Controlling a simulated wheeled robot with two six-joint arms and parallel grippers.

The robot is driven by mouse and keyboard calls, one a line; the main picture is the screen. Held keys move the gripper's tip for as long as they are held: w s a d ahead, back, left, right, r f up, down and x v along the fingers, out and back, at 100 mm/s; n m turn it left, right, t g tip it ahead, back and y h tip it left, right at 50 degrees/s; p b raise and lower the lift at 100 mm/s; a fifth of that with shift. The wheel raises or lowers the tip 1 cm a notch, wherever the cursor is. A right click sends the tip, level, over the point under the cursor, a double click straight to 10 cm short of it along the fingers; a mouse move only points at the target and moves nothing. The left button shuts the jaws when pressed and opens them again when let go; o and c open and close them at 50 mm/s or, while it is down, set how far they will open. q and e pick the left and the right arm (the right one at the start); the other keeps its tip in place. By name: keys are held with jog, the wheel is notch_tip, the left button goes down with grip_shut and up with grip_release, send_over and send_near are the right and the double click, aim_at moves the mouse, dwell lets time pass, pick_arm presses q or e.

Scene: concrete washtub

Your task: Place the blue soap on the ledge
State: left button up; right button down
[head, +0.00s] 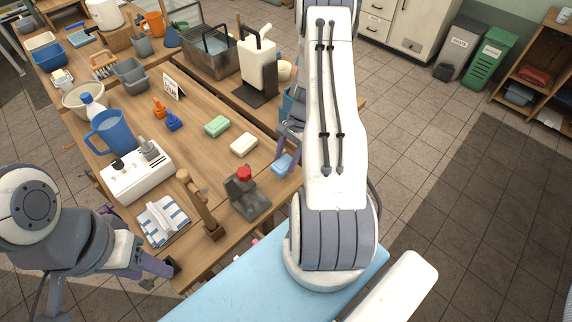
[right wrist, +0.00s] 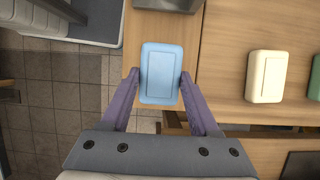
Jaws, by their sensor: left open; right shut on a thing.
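The blue soap (head: 282,165) is a light blue rounded block near the right edge of the wooden table (head: 205,158). My right gripper (head: 289,150) is shut on it, partly hidden behind my right arm. In the right wrist view the soap (right wrist: 162,72) sits between the two purple fingertips, over a strip of wood; I cannot tell whether it touches the wood. My left gripper (head: 160,275) is open and empty at the table's near left corner. I cannot tell which surface is the ledge.
A cream soap (head: 243,145) and a green soap (head: 216,126) lie left of the blue one. A grey block with a red knob (head: 243,178) and a wooden-handled tool (head: 203,205) stand nearby. A white dispenser (head: 258,62) stands farther back. Bare wood lies around the soaps.

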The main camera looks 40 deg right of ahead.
aim_at(288, 159)
notch_tip(288, 159, down, 3)
jog(key=shift+f+p, duration=0.2)
jog(key=shift+p, duration=0.35)
jog(key=shift+f, duration=0.25)
jog(key=shift+f, duration=0.2)
jog(key=shift+c, duration=0.6)
grip_release()
